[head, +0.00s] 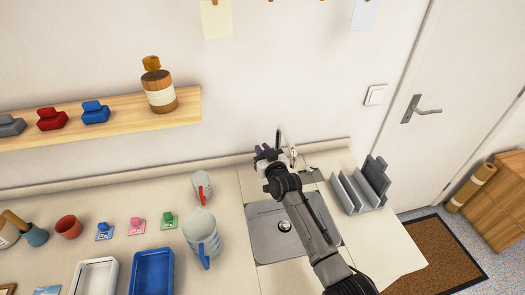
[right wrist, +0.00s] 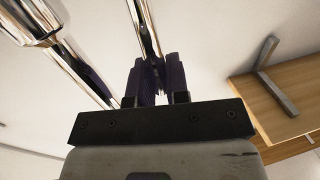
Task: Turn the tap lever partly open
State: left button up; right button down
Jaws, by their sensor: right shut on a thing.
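The tap (head: 293,155) stands behind the sink (head: 265,222) and is mostly hidden by my right arm in the head view. Its chrome lever (right wrist: 146,32) shows in the right wrist view as a long shiny bar running down between my fingers. My right gripper (head: 264,152) is at the tap; it also shows in the right wrist view (right wrist: 157,78), with its dark fingers shut on the lever. Another chrome part of the tap (right wrist: 35,25) is at the upper left of the right wrist view. My left gripper is in neither view.
A grey rack (head: 358,190) stands on the counter right of the sink. A white and blue jug (head: 202,237) and a smaller cup (head: 201,187) stand left of it. A wooden shelf (head: 120,118) is on the wall. The sink basin is empty.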

jog(key=shift+s+f+b, duration=0.1)
jog(key=shift+f+b, duration=0.15)
jog(key=shift+b, duration=0.1)
jog(key=s+t+b, duration=0.1)
jog(key=b, duration=0.1)
jog(key=s+t+y+b, duration=0.1)
jog(key=b, duration=0.1)
jog(key=s+n+t+b, duration=0.1)
jog(key=b, duration=0.1)
jog(key=shift+s+d+f+t+y, duration=0.15)
jog(key=shift+d+t+y, duration=0.1)
jog(key=shift+t+y, duration=0.15)
jog(key=c, duration=1.1)
grip_release()
